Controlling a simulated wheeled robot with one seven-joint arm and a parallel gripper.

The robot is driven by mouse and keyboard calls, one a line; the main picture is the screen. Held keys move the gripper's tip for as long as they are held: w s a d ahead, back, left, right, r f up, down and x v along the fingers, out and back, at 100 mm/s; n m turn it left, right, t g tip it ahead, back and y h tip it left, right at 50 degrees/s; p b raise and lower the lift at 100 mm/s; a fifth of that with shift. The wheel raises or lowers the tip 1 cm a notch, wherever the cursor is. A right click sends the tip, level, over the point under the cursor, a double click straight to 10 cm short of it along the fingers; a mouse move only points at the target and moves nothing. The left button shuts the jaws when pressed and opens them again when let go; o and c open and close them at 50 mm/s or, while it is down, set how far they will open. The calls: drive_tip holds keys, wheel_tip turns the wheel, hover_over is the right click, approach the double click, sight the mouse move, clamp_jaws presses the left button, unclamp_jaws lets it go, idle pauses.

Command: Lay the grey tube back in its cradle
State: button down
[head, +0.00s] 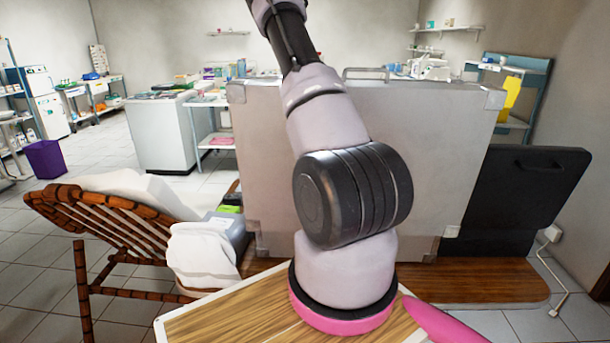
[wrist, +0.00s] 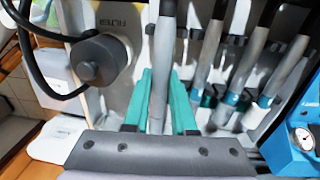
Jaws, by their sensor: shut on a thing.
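In the wrist view, my gripper (wrist: 163,84) has two teal fingers closed on a grey tube (wrist: 162,60). The tube stands lengthwise between the fingers and runs up past the top of the picture; its lower end is hidden by my gripper body. To the right is a row of dark holders (wrist: 196,33) on a pale panel, with several similar grey handpieces (wrist: 207,62) with blue ends. I cannot tell which holder is the tube's cradle. In the head view my arm covers the middle and the gripper is out of sight behind the big grey case (head: 440,150).
In the wrist view, a dark round knob (wrist: 92,62) with a black hose is at left, and a blue box with a gauge (wrist: 302,138) is at right. In the head view, a wooden recliner (head: 110,215) stands left and a black panel (head: 525,195) right.

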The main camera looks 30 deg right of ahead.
drive_tip(key=shift+f, duration=1.4)
drive_tip(key=shift+f, duration=0.6)
drive_tip(key=shift+f, duration=0.55)
drive_tip(key=shift+f, duration=0.1)
drive_tip(key=c, duration=0.7)
unclamp_jaws()
drive_tip(key=shift+o, duration=0.2)
drive_tip(key=shift+s+d+r, duration=0.1)
drive_tip(key=shift+d+r, duration=0.05)
drive_tip(key=shift+r, duration=1.85)
drive_tip(key=shift+s+d+r, duration=0.1)
drive_tip(key=shift+r, duration=1.9)
